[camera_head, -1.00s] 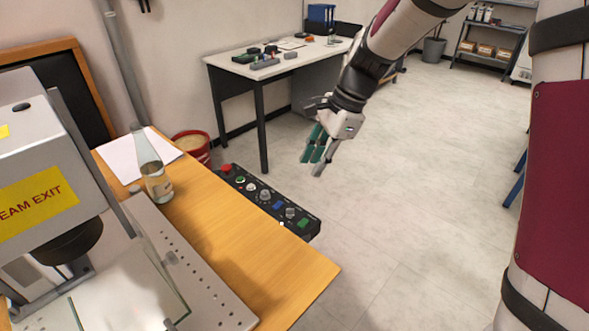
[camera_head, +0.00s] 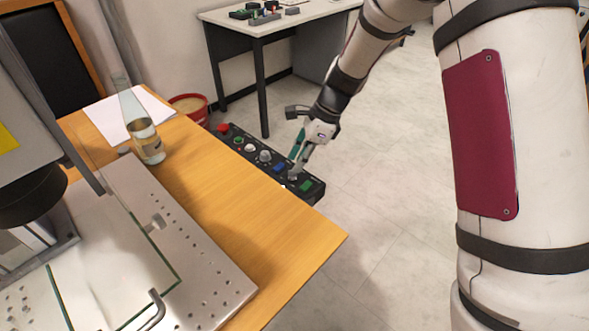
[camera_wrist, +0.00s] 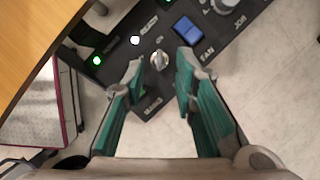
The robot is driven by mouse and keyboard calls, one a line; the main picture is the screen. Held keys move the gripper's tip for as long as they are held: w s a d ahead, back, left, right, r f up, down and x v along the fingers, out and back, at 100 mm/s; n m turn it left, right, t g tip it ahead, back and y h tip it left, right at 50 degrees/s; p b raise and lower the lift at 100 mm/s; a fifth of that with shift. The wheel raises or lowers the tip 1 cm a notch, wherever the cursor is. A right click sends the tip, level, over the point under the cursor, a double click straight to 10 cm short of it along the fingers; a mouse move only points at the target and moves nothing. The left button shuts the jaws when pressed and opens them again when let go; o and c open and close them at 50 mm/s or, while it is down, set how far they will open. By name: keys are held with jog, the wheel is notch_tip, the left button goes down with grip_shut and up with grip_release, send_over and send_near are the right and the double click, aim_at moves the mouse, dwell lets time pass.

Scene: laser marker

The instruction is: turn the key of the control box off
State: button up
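The black control box (camera_head: 317,193) sits along the far edge of the wooden table, with a row of buttons and knobs on top. In the wrist view, the silver key (camera_wrist: 158,61) stands upright in its switch near the box's edge. My gripper (camera_head: 294,168) is above the near right end of the box, its fingers pointing down. In the wrist view, my gripper (camera_wrist: 161,70) is open, with one green-padded finger on each side of the key and a gap to each. In the head view the fingers cover the key.
A blue FAN switch (camera_wrist: 187,30) is close to the right fingertip. A lit green light (camera_wrist: 97,60) and a white light (camera_wrist: 135,40) are on the left. Floor is open to the right.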

aim_at(292, 174)
jog(key=shift+b+x, duration=0.3)
jog(key=shift+x, duration=1.5)
grip_shut()
